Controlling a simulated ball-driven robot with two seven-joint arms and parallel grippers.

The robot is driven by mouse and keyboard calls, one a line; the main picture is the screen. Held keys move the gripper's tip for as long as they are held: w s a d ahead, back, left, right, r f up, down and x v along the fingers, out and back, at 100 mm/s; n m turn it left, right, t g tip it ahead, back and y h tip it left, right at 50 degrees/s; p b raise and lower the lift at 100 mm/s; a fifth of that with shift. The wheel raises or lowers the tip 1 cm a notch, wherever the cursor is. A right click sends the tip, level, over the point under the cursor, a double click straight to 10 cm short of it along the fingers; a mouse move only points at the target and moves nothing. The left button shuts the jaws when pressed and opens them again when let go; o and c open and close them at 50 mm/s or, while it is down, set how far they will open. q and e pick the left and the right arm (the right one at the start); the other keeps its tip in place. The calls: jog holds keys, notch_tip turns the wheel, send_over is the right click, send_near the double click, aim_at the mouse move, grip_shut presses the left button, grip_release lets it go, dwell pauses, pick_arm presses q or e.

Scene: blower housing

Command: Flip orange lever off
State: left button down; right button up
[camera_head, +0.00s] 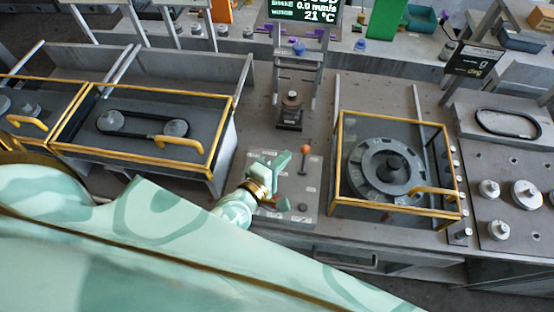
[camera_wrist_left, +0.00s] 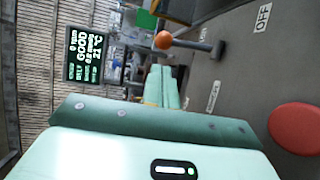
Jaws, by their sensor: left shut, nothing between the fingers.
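The orange lever (camera_head: 305,149) is a thin stalk with a round orange knob, standing up from a grey control panel (camera_head: 259,160). In the left wrist view the orange lever (camera_wrist_left: 163,40) shows just beyond the fingertips, its stalk running to the right toward its base. My left gripper (camera_head: 283,163) is just left of the lever in the head view, above the panel. Its fingers (camera_wrist_left: 162,72) are shut with nothing between them. I cannot tell whether a fingertip touches the lever. My right gripper is not in view.
A red button (camera_head: 282,203) is on the same panel, partly behind my left gripper; it shows large in the wrist view (camera_wrist_left: 297,128). A yellow-framed guard (camera_head: 340,160) over a round housing stands to the right. Another yellow-framed guard (camera_head: 215,150) over a belt is at left.

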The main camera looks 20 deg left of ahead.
aim_at(304, 160)
pick_arm(q)
jog(key=x, duration=0.5)
jog(key=shift+b, duration=0.35)
jog(key=shift+s+f, duration=0.1)
jog(key=shift+s+d+r+m+t+b, duration=0.2)
jog(key=shift+s+m+t+b, duration=0.15)
jog(key=shift+t+b, duration=0.25)
